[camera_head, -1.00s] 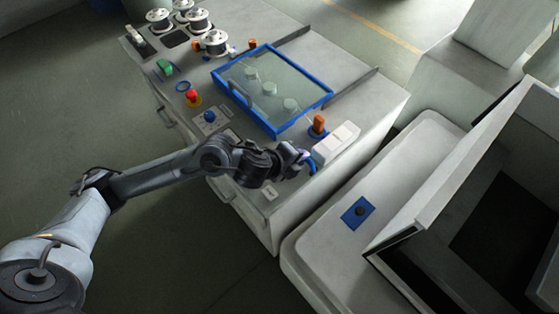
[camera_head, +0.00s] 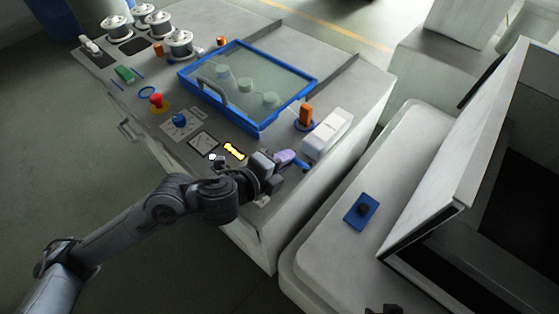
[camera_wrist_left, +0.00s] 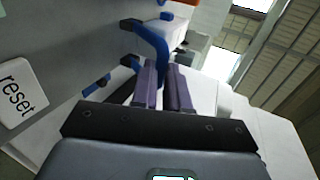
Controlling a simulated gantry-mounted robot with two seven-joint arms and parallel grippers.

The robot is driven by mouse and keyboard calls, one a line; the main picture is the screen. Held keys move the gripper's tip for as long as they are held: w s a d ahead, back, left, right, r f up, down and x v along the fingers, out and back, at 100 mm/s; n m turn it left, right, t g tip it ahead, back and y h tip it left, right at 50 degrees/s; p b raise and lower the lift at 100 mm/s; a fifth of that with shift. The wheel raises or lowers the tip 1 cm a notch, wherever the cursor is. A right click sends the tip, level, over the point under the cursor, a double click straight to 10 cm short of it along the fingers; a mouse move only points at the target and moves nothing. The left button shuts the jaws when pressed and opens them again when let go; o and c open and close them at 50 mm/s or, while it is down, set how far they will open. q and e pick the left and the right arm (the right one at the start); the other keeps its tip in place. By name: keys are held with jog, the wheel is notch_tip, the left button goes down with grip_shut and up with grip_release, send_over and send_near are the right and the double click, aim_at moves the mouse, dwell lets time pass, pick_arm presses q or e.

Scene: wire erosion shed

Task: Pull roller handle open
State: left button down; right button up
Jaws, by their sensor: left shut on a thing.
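The roller handle is a blue curved bar (camera_wrist_left: 152,40) on the grey machine side, seen in the left wrist view; its blue end (camera_head: 301,164) shows beside the fingers in the head view. My left gripper (camera_head: 287,157) has purple fingers and is at the machine's front right corner. In the left wrist view the gripper (camera_wrist_left: 164,88) is shut on the lower end of the blue handle, which runs down between the fingers. The fingers hide that end.
A white box (camera_head: 327,133) and an orange knob (camera_head: 306,116) stand close behind the left gripper. A blue-framed glass lid (camera_head: 252,82) lies on the machine top. A grey cabinet (camera_head: 335,245) stands to the right across a narrow gap.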

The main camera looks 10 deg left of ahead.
pick_arm(q)
jog(key=c, duration=1.1)
grip_release()
jog(key=shift+s, duration=0.1)
pick_arm(e)
jog(key=shift+d, duration=0.1)
pick_arm(q)
jog(key=shift+s+a+r, duration=0.2)
jog(key=shift+s+r, duration=0.05)
jog(key=shift+s, duration=0.15)
pick_arm(e)
jog(key=shift+r, duration=0.25)
notch_tip(320, 180, up, 2)
jog(key=p, duration=0.3)
jog(key=shift+r, duration=0.25)
pick_arm(q)
jog(key=shift+p+v, duration=1.05)
jog(key=shift+v, duration=3.8)
pick_arm(e)
jog(key=shift+r, duration=1.05)
